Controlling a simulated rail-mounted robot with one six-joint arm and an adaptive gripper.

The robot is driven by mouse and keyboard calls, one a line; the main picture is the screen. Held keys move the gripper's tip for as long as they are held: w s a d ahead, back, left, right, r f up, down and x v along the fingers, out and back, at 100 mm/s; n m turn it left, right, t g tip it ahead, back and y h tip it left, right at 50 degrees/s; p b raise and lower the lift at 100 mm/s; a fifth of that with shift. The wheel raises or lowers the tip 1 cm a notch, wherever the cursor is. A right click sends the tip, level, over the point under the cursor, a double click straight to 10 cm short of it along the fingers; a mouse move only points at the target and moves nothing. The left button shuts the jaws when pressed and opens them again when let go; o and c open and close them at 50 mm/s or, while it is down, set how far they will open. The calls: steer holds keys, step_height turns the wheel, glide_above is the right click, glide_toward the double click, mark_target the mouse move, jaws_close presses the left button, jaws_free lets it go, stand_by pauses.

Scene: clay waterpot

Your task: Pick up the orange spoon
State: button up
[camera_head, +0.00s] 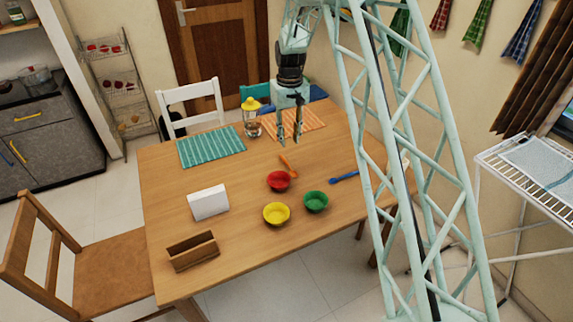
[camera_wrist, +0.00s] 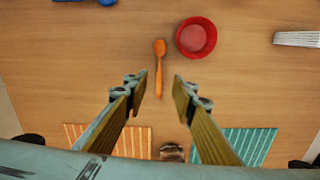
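The orange spoon (camera_head: 289,166) lies on the wooden table, just behind the red bowl (camera_head: 278,181). In the wrist view the spoon (camera_wrist: 160,68) lies lengthwise up the picture, with its bowl end at the top and its handle reaching down towards the gap between my fingers. The red bowl (camera_wrist: 197,37) is to its right there. My gripper (camera_head: 290,137) hangs over the far half of the table, pointing down. Its two fingers (camera_wrist: 158,87) are apart with nothing between them. It is above the table and not touching the spoon.
A white holder (camera_head: 208,202) and wooden box (camera_head: 193,251) stand at left. A yellow-topped jar (camera_head: 252,119) stands between teal (camera_head: 211,147) and orange (camera_head: 306,118) mats.

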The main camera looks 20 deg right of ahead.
steer(key=shift+f, duration=0.1)
glide_above(289, 166)
steer(key=shift+s+f+b, duration=0.1)
steer(key=shift+f+b, duration=0.35)
steer(key=shift+f, duration=3.75)
steer(key=shift+f, duration=0.15)
steer(key=shift+f+b, duration=0.4)
steer(key=shift+f, duration=2.05)
steer(key=c, duration=0.8)
jaws_close()
